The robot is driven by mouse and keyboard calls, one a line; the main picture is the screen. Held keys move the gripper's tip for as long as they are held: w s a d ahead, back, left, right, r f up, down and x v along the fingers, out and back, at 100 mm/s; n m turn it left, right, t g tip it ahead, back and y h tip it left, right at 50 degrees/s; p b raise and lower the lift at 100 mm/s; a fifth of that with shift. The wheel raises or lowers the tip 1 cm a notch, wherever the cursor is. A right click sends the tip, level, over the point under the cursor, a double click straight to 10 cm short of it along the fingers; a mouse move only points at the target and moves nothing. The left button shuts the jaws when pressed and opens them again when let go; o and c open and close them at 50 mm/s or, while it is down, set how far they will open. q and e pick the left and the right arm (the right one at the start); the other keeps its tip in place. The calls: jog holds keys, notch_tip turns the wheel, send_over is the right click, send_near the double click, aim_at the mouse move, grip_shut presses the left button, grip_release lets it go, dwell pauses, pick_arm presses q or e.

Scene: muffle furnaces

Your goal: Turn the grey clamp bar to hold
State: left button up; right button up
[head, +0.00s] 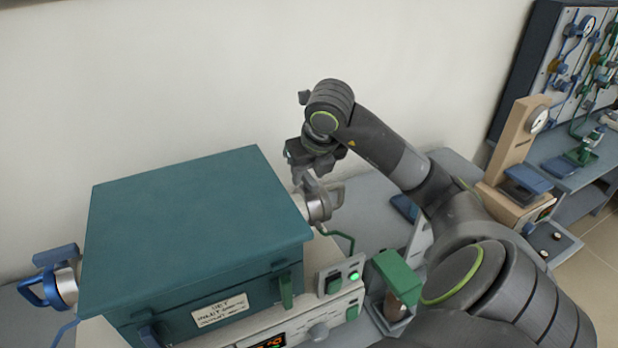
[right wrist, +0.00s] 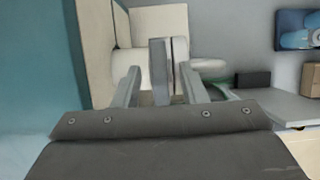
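The grey clamp bar (head: 317,188) sits on a round pale fitting at the right side of the teal furnace (head: 195,225). My right gripper (head: 302,176) reaches down to it from behind and above, partly hiding it in the head view. In the right wrist view, the grey bar (right wrist: 160,72) stands upright between the two fingers of my right gripper (right wrist: 160,88). The fingers are apart, with a gap visible on the left of the bar; contact on the right is hard to judge. My left gripper is not in view.
A blue clamp (head: 62,284) is on the furnace's left side. A panel with a lit green button (head: 354,276) and a green-topped device (head: 398,272) stand in front right. A beige gauge stand (head: 516,150) is farther right. The wall is close behind.

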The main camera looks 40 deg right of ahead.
jog(key=shift+c, duration=0.5)
grip_shut()
jog(key=shift+f, duration=0.1)
